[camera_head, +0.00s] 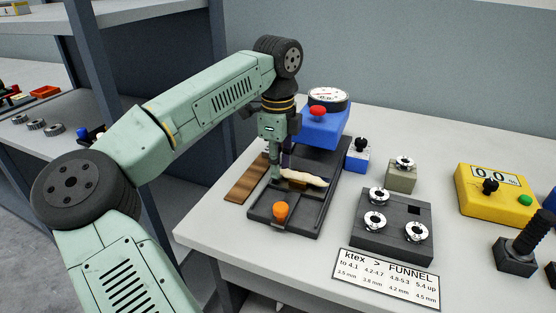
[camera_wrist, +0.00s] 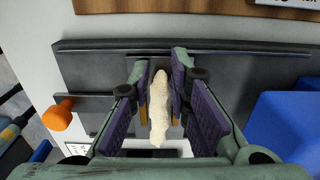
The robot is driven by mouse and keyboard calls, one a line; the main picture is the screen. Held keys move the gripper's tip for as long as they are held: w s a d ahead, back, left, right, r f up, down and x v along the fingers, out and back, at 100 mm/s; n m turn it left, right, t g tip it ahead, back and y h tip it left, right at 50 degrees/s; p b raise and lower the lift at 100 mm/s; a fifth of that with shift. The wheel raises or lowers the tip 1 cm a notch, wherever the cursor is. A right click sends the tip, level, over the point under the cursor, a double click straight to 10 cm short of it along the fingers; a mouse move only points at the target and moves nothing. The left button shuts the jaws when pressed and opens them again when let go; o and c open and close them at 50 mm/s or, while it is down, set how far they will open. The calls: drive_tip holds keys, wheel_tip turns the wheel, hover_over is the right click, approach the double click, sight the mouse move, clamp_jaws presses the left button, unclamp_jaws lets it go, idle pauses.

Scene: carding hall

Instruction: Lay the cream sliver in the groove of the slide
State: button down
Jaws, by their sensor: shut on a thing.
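The cream sliver (camera_head: 308,179) is a soft, slightly bent strip above the dark slide (camera_head: 262,206). In the wrist view, the sliver (camera_wrist: 159,108) runs lengthwise between the purple finger pads, and my gripper (camera_wrist: 160,112) is shut on it. In the head view, my gripper (camera_head: 284,172) points down over the middle of the slide. An orange knob (camera_head: 281,210) stands at the slide's near end. The groove is largely hidden under the sliver and fingers. I cannot tell whether the sliver touches it.
A blue block with a dial (camera_head: 328,96) stands at the slide's far end. A wooden strip (camera_head: 246,180) lies to the left. A grey block with metal funnels (camera_head: 393,226), a label card (camera_head: 386,278) and a yellow readout box (camera_head: 493,197) are to the right.

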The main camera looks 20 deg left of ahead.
drive_tip(key=shift+f, duration=0.2)
drive_tip(key=c, duration=1.5)
unclamp_jaws()
drive_tip(key=shift+r, duration=0.2)
wheel_tip(320, 180, up, 12)
drive_tip(key=shift+r+b, duration=0.1)
drive_tip(key=shift+b, duration=0.45)
